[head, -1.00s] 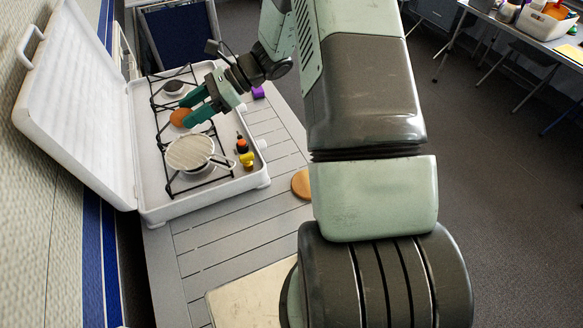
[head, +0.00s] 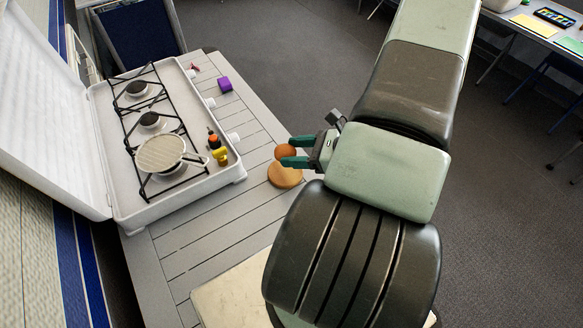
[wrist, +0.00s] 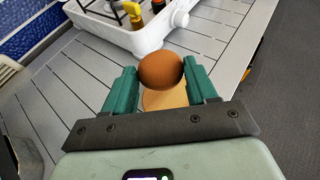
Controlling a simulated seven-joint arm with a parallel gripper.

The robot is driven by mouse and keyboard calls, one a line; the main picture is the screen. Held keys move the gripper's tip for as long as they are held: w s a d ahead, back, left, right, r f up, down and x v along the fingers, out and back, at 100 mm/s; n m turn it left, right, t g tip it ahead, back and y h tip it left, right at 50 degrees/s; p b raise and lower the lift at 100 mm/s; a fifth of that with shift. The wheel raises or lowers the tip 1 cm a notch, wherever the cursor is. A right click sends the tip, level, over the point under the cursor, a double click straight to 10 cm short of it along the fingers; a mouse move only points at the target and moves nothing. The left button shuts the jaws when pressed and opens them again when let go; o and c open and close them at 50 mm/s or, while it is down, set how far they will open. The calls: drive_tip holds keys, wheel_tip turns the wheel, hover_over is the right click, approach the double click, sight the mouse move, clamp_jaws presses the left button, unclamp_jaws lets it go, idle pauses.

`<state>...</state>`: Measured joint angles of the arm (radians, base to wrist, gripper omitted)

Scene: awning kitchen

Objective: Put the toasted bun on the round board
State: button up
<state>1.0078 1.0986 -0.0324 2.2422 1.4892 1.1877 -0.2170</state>
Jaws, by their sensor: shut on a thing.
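The toasted bun (wrist: 161,70) is brown and rounded. My gripper (head: 288,150) is shut on it, with one green finger on each side; the bun also shows between the fingers in the head view (head: 284,152). The round board (head: 284,176) is a light wooden disc on the slatted table. In the wrist view the bun hides part of the board (wrist: 165,98), which shows below and behind it. In the head view the bun overlaps the board's far edge. I cannot tell whether the bun touches the board.
A white camping stove (head: 190,205) with an open lid stands at the left of the slatted table (head: 215,228). A pan-like round item (head: 160,153) sits on its near burner, with small bottles (head: 217,150) beside it.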

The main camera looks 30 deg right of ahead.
sight(296, 174)
wheel_tip(296, 174, down, 7)
drive_tip(key=shift+r, duration=0.1)
idle(0.5)
drive_tip(key=o, duration=1)
drive_tip(key=v, duration=1.2)
drive_tip(key=shift+a, duration=0.1)
